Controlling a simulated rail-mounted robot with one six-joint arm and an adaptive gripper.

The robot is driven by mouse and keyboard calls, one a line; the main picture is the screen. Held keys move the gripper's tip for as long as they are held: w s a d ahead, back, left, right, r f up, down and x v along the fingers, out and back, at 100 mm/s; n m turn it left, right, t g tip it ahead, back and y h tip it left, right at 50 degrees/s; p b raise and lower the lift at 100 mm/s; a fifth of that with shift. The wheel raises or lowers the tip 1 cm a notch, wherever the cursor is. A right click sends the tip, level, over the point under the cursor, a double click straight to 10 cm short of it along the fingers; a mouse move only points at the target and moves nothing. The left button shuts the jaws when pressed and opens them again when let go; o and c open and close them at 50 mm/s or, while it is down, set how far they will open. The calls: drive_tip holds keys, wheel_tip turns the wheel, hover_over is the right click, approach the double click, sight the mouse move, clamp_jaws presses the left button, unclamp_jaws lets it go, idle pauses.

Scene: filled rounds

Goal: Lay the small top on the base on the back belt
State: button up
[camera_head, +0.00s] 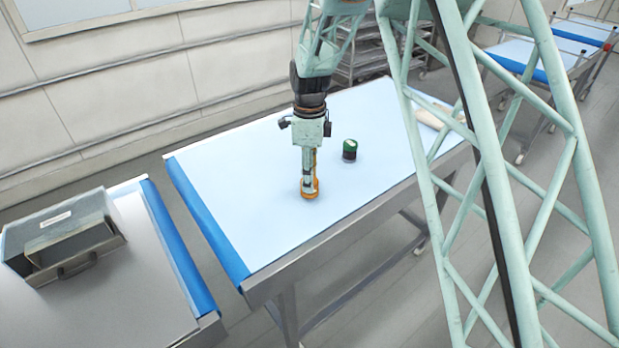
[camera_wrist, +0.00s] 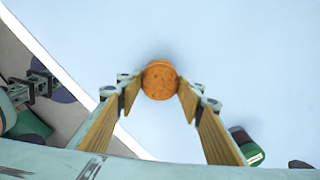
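An orange-brown round (camera_head: 309,194) is at the tips of my gripper (camera_head: 310,186), low over or on the pale blue belt (camera_head: 240,185). In the wrist view the round (camera_wrist: 160,80) sits between the two fingertips of my gripper (camera_wrist: 161,84), with a finger against each side; the gripper looks shut on it. Only one round face shows, so I cannot tell whether this is the small top alone or whether the base lies under it. Contact with the belt is hidden.
A tan object (camera_head: 435,115) lies at the belt's far right. A metal box (camera_head: 62,238) sits on the left table. Belt left of my gripper is clear.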

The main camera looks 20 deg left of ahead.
drive_tip(key=shift+f, duration=0.3)
idle(0.5)
drive_tip(key=o, duration=0.7)
drive_tip(key=shift+o, duration=0.2)
drive_tip(key=o, duration=0.5)
drive_tip(key=shift+c, duration=0.2)
drive_tip(key=shift+r, duration=0.15)
drive_tip(key=shift+r+p, duration=1.25)
drive_tip(key=shift+r, duration=2.1)
